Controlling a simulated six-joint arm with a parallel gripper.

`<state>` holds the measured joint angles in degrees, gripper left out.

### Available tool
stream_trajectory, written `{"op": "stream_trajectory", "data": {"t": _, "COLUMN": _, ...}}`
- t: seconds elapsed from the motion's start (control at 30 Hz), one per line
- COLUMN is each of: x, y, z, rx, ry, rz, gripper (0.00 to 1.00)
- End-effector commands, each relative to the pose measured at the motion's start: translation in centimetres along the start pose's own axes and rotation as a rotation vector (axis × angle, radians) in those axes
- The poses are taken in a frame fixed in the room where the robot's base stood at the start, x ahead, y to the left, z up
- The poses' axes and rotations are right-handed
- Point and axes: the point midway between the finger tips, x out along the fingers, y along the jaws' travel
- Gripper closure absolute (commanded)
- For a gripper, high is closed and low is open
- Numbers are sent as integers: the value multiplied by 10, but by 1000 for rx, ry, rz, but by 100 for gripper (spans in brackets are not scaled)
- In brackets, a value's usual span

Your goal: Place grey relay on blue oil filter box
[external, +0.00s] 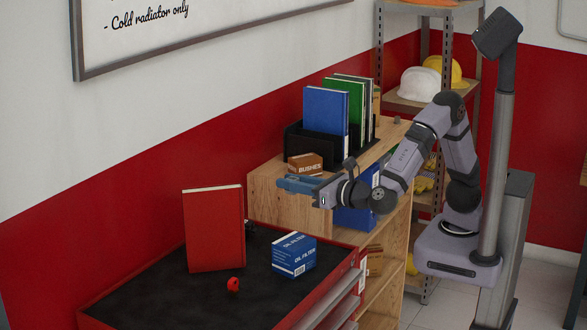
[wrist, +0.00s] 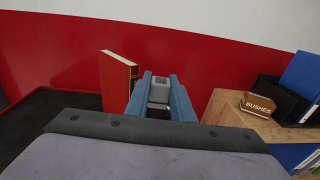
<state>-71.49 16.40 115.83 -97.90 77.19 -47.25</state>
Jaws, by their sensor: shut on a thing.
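The blue oil filter box (external: 294,255) stands on the black top of the red tool cart (external: 130,297) in the external view. It is not visible in the wrist view. My gripper (external: 296,186) is in the air above and behind the box, near the wooden shelf. In the wrist view, the blue fingers of my gripper (wrist: 160,98) are shut on the grey relay (wrist: 159,91), which sits between their tips. I cannot make out the relay in the external view.
A red book (external: 214,228) stands upright on the cart, left of the box, with a small red part (external: 233,284) in front of it. The wooden shelf (external: 273,204) carries a BUSHES box (external: 305,164) and a black file holder (external: 313,143) near my gripper.

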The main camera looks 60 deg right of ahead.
Motion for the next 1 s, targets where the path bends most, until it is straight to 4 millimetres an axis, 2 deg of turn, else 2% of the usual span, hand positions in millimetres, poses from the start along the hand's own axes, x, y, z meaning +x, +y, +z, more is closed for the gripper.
{"op": "stream_trajectory", "data": {"t": 0.13, "x": -3, "y": -6, "z": -22, "rx": -6, "ry": 1, "rz": 34, "gripper": 100}}
{"op": "stream_trajectory", "data": {"t": 0.47, "x": -4, "y": 0, "z": -37, "rx": -6, "ry": 0, "rz": 73, "gripper": 100}}
{"op": "stream_trajectory", "data": {"t": 0.8, "x": -2, "y": 0, "z": -80, "rx": -9, "ry": 1, "rz": 72, "gripper": 100}}
{"op": "stream_trajectory", "data": {"t": 1.0, "x": -2, "y": 0, "z": -91, "rx": -4, "ry": 0, "rz": 71, "gripper": 100}}
